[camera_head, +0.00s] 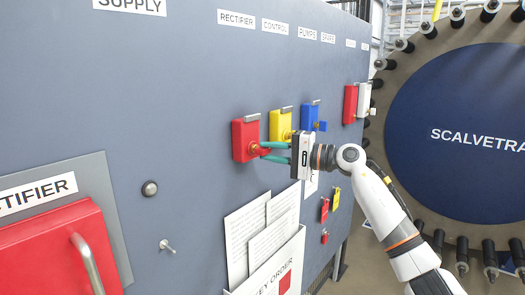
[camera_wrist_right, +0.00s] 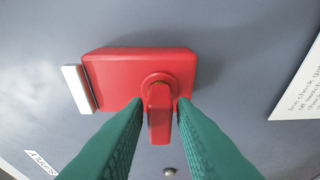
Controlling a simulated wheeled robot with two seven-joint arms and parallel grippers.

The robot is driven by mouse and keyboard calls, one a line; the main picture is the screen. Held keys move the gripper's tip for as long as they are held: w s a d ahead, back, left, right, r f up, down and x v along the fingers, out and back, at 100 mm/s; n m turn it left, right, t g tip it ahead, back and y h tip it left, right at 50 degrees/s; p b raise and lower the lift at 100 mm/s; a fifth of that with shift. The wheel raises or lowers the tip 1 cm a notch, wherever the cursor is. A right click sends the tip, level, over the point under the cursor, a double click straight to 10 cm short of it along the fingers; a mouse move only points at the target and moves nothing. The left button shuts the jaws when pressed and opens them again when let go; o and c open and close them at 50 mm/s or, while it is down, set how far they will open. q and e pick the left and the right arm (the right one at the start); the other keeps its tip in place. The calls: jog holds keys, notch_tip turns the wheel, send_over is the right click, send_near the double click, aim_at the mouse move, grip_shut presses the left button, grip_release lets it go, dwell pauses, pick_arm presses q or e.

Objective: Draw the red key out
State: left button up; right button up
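The red lock box (camera_head: 240,140) is mounted on the grey panel, with the red key (camera_wrist_right: 160,115) standing out of its round collar. The box fills the upper middle of the right wrist view (camera_wrist_right: 120,68). My right gripper (camera_head: 262,151) is at the front of this box, its two teal fingers reaching toward it. In the wrist view the fingers lie one on each side of the key, with narrow gaps showing beside it, so they look open around it. In the head view the fingers hide most of the key. My left gripper is not in view.
A yellow box (camera_head: 279,122) and a blue box (camera_head: 309,115) are just right of the red one. Farther along are another red box (camera_head: 350,104) and a white one (camera_head: 364,98). Below are a paper holder (camera_head: 290,262) and small tags (camera_head: 324,210). A red rectifier door (camera_head: 50,250) stands lower left.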

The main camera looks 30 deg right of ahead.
aim_at(267, 153)
grip_shut()
jog(key=shift+f, duration=0.1)
jog(key=shift+s+d+b, duration=0.25)
jog(key=shift+s+b, duration=0.25)
jog(key=shift+b, duration=0.05)
jog(key=shift+s+d+b, duration=0.2)
jog(key=shift+s+b, duration=0.3)
jog(key=shift+b, duration=0.05)
jog(key=shift+s, duration=0.1)
jog(key=shift+s+d+b, duration=0.15)
jog(key=shift+s+b, duration=0.15)
jog(key=shift+b, duration=0.2)
jog(key=s+b, duration=0.1)
jog(key=s+d+b, duration=0.1)
jog(key=s+b, duration=0.1)
jog(key=shift+d, duration=0.1)
